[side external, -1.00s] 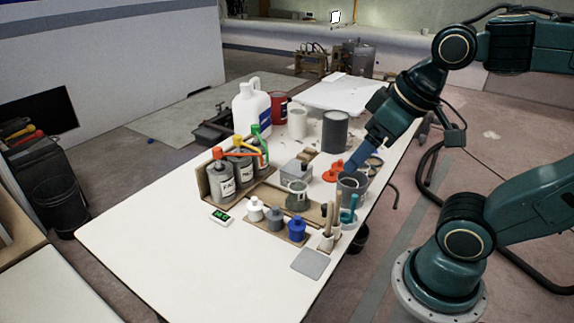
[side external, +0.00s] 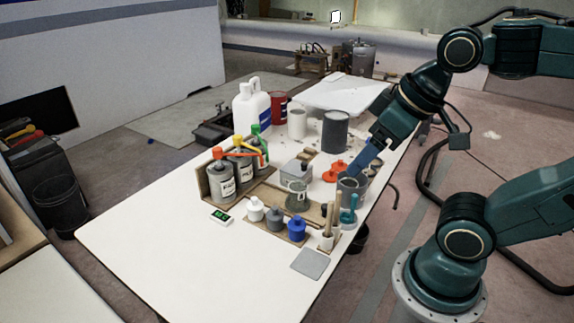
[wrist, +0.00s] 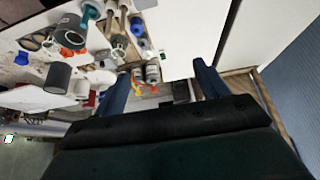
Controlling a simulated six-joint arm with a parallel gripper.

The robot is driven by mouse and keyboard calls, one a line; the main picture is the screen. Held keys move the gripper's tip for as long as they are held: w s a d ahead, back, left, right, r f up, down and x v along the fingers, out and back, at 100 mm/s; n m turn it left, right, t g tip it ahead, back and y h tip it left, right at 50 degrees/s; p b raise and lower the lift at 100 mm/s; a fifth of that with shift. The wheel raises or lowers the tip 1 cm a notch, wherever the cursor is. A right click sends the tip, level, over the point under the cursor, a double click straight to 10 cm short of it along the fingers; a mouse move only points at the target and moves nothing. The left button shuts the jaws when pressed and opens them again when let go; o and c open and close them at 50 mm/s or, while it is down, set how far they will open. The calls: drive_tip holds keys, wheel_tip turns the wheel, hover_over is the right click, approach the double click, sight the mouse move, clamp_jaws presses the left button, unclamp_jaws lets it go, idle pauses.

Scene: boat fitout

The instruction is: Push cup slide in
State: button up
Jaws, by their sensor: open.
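A small grey cup (side external: 297,197) stands on a brown wooden slide board (side external: 315,213) in the middle of the bench. In the wrist view, what looks like the same cup (wrist: 120,44) is up and left of the fingers. My gripper (side external: 352,172) points down at the bench's right side, by a larger grey container (side external: 352,188) and right of the small cup. The blue fingers (wrist: 162,72) are wide apart in the wrist view with nothing held between them. I cannot tell whether a finger touches the container.
Grey bottles (side external: 221,182) stand in a wooden rack at left. White, grey and blue (side external: 297,229) small bottles stand in front. An orange lid (side external: 335,172), grey can (side external: 335,131) and white jug (side external: 251,107) are behind. The bench's front left is clear.

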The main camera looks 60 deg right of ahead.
drive_tip(key=c, duration=0.7)
drive_tip(key=shift+w+d+m, duration=0.25)
drive_tip(key=shift+w+m, duration=0.25)
drive_tip(key=shift+m, duration=0.1)
drive_tip(key=c, duration=0.7)
drive_tip(key=w+d+m+g, duration=0.1)
drive_tip(key=w+m, duration=0.1)
drive_tip(key=w+d+f+m, duration=0.1)
drive_tip(key=w+m, duration=0.1)
drive_tip(key=m, duration=0.1)
drive_tip(key=w+d+f+m+g+h, duration=0.1)
drive_tip(key=w+d+m, duration=0.1)
drive_tip(key=m, duration=0.1)
drive_tip(key=shift+w+g, duration=0.25)
drive_tip(key=shift+g, duration=0.05)
clamp_jaws()
drive_tip(key=w+d+f+m+g, duration=0.3)
drive_tip(key=d+f+m, duration=0.4)
drive_tip(key=f+m, duration=0.3)
drive_tip(key=w+d+f+m+g, duration=0.3)
drive_tip(key=w+d+f+m, duration=0.3)
drive_tip(key=f+m, duration=0.5)
drive_tip(key=shift+w+d+f+m, duration=0.25)
drive_tip(key=shift+d+m, duration=0.45)
drive_tip(key=shift+d, duration=0.45)
